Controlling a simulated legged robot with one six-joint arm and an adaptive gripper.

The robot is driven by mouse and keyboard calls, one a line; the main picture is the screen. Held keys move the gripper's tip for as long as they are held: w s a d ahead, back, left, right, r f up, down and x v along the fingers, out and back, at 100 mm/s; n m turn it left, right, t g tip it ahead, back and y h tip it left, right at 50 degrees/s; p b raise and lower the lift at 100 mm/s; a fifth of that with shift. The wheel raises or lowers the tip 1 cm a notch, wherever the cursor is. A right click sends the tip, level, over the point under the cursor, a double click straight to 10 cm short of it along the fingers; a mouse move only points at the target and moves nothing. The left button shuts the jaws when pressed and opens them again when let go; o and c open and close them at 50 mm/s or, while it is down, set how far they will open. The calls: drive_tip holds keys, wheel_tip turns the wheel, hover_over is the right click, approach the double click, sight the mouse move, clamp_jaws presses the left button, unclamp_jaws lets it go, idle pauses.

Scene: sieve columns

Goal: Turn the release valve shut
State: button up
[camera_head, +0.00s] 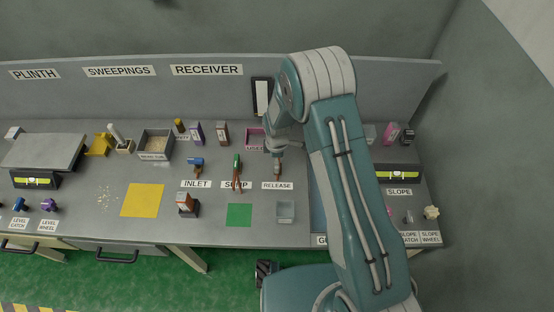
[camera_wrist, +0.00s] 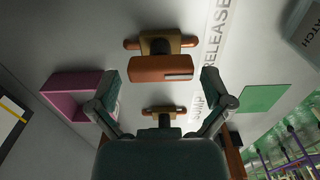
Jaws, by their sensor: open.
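The release valve shows in the wrist view as an orange lever handle (camera_wrist: 160,69) on a brown body, beside the RELEASE label (camera_wrist: 216,28). The handle lies crosswise in that picture, at right angles to the label's lettering. In the head view my gripper (camera_head: 279,158) is over the valve spot behind the RELEASE label (camera_head: 278,185), and my arm hides most of the valve. My gripper (camera_wrist: 159,80) is open, with one finger on each side of the handle. I see no contact.
The sump valve (camera_head: 238,166) and inlet valve (camera_head: 196,162) stand to the left. A pink bin (camera_wrist: 73,92) is beside my gripper. A green square (camera_head: 239,215) and a clear container (camera_head: 285,211) lie in front. The back panel (camera_head: 215,88) rises behind.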

drive_tip(key=shift+d, duration=0.15)
drive_tip(key=c, duration=1)
drive_tip(key=shift+o, duration=0.2)
drive_tip(key=m, duration=0.4)
drive_tip(key=shift+m, duration=0.3)
drive_tip(key=m, duration=0.4)
drive_tip(key=shift+m, duration=0.3)
drive_tip(key=m, duration=0.4)
drive_tip(key=shift+m, duration=2.4)
